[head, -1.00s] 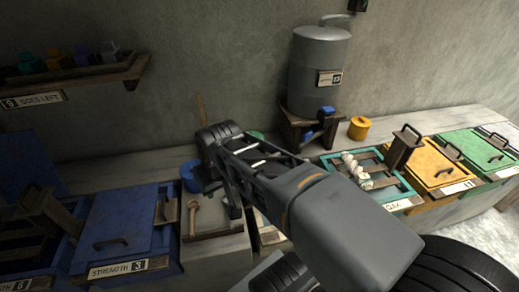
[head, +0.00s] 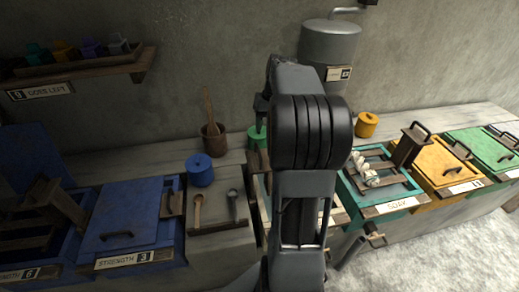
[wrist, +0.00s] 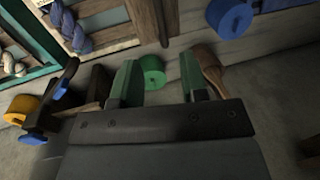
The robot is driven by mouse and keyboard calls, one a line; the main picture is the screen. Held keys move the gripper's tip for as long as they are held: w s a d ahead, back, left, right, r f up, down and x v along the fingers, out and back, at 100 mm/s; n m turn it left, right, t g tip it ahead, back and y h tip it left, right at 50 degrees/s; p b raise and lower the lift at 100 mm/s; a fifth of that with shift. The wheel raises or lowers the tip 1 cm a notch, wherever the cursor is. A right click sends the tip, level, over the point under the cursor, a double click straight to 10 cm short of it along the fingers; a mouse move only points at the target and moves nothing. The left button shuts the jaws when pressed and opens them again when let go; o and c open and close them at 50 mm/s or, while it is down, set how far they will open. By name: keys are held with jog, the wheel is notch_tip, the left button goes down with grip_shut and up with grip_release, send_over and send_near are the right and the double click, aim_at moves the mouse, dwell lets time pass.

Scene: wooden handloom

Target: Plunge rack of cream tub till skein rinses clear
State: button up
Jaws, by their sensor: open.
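The pale, wood-framed tub, which seems to be the cream tub, is mostly hidden behind my arm in the head view, with a strip of its edge (head: 338,215) showing. In the wrist view its frame (wrist: 112,44) is at the upper left, with a blue skein (wrist: 62,20) at its side.
A green pot (wrist: 152,73) shows between the fingers, apparently beyond them. A brown pot (head: 213,138) with a stick and a blue pot (head: 199,170) stand left of my arm. The grey urn (head: 328,45) stands behind. The teal SOAK tub (head: 402,203) is at right.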

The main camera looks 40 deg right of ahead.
aim_at(259, 151)
jog(key=f, duration=0.3)
jog(key=a+f, duration=0.1)
jog(key=f, duration=0.2)
jog(key=w+a+f, duration=0.1)
jog(key=f, duration=0.3)
jog(key=shift+c, duration=0.2)
jog(key=shift+d, duration=0.1)
grip_shut()
